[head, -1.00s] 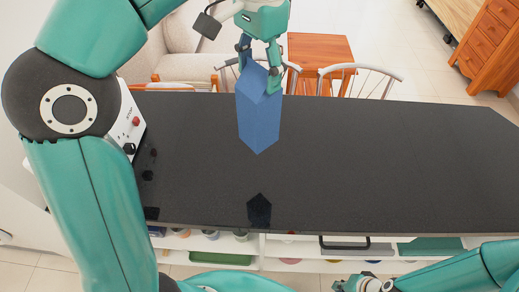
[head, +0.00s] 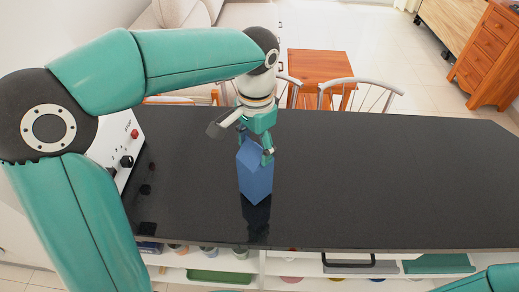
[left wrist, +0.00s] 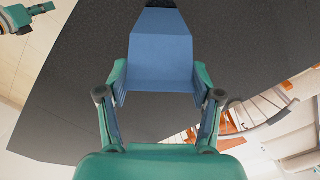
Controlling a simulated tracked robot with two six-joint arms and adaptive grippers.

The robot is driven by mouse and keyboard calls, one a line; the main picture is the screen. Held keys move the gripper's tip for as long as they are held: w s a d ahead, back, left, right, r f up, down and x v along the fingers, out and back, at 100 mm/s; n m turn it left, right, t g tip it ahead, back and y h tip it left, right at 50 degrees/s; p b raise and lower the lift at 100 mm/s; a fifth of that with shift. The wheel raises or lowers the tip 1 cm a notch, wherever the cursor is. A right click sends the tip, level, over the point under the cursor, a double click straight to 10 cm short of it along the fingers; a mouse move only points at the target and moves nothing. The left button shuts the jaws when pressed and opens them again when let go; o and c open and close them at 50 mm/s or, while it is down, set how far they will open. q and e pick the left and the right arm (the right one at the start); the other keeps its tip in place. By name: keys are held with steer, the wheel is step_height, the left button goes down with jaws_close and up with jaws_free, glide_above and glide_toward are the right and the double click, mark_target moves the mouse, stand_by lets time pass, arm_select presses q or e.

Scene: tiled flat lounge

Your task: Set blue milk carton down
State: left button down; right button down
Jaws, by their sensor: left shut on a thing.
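The blue milk carton (head: 255,178) is upright over the black counter, left of its middle. My left gripper (head: 255,146) is shut on its top from above. The carton's lower tip meets or nearly meets its dark reflection; I cannot tell whether it touches the counter. In the left wrist view the carton (left wrist: 162,62) sits between the two fingers, with the dark counter behind it. Part of my right arm shows at the lower right of the head view. Its end (left wrist: 28,16) shows small at the left wrist view's upper left corner, its jaws unclear.
The black counter (head: 390,180) is clear to the right of the carton. A white control box with knobs (head: 118,150) is at its left end. Chairs (head: 360,90) and a wooden table (head: 318,68) stand behind it. Shelves with several items lie below the front edge.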

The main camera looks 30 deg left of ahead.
arm_select(q)
steer(key=shift+f, duration=0.5)
steer(key=shift+c, duration=1)
jaws_free()
step_height(320, 180, up, 12)
steer(key=p, duration=0.1)
steer(key=shift+w, duration=0.2)
